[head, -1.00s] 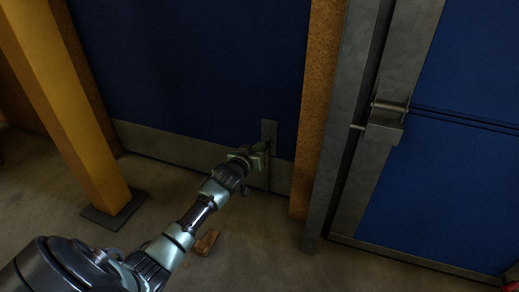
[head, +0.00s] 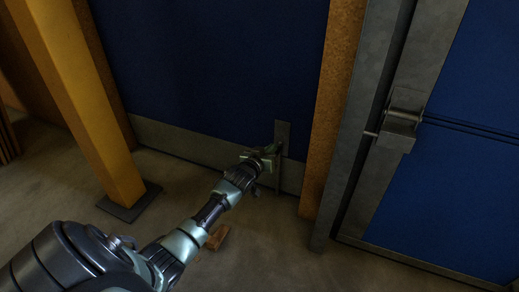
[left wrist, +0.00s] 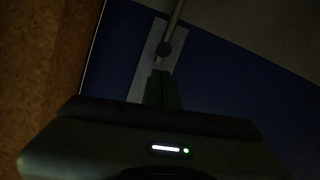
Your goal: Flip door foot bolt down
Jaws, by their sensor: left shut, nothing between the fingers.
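The foot bolt's grey plate (head: 282,135) is fixed upright low on the blue door (head: 215,75), near its right edge. Below it a thin bolt rod (head: 278,180) runs down across the grey bottom strip. My left gripper (head: 272,150) is at the plate, shut and empty; I cannot tell whether it touches the bolt. In the left wrist view the shut fingers (left wrist: 162,88) point at the plate (left wrist: 147,65), with a round dark knob (left wrist: 164,49) and the rod (left wrist: 174,18) just beyond the fingertips. My right gripper is not in view.
A yellow post (head: 85,110) stands on a dark base plate at the left. A rusty post (head: 325,120) and a grey metal frame (head: 365,120) with a latch (head: 401,120) are at the right. A small brown block (head: 217,237) lies on the floor beside my arm.

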